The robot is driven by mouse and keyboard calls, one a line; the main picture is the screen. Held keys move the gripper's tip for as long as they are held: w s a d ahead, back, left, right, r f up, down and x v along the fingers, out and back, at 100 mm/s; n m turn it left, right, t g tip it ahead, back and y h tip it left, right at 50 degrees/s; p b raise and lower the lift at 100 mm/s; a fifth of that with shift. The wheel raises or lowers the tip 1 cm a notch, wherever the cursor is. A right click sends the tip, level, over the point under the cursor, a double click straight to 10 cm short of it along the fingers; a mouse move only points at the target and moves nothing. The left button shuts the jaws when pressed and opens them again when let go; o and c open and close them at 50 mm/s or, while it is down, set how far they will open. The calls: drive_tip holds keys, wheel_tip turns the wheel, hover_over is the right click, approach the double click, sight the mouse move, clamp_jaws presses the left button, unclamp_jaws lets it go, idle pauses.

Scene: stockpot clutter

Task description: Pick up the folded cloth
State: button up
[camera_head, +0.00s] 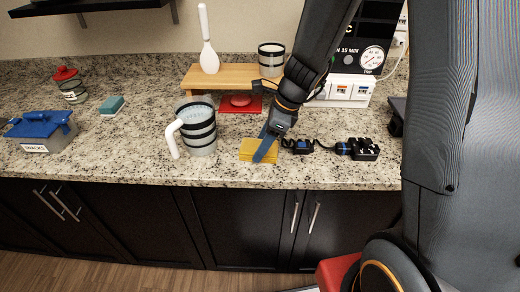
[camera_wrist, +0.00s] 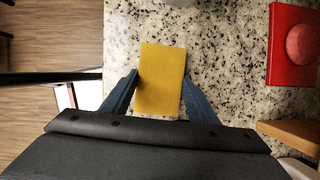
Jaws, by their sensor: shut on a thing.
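The folded cloth (camera_head: 250,154) is a flat yellow block near the front edge of the granite counter, right of the striped pitcher. My gripper (camera_head: 268,147) comes down on it from above, and a blue finger covers part of it in the head view. In the wrist view the yellow cloth (camera_wrist: 161,70) lies between the two blue fingers of my gripper (camera_wrist: 158,92). The fingers are shut on its left and right sides. I cannot tell any gap between the cloth and the counter.
The striped pitcher (camera_head: 200,128) with a white handle stands close left. Black items on a cable (camera_head: 362,149) lie close right. Behind are a red book (camera_head: 240,107) and a wooden riser (camera_head: 215,76). A blue-lidded box (camera_head: 42,130) stands far left. The counter's front edge is near.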

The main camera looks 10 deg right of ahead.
drive_tip(key=shift+r, duration=0.1)
wheel_tip(320, 180, up, 10)
drive_tip(key=shift+r+b, duration=0.2)
drive_tip(key=shift+b, duration=0.1)
drive_tip(key=o, duration=0.5)
drive_tip(key=c, duration=0.4)
drive_tip(key=shift+d, duration=0.1)
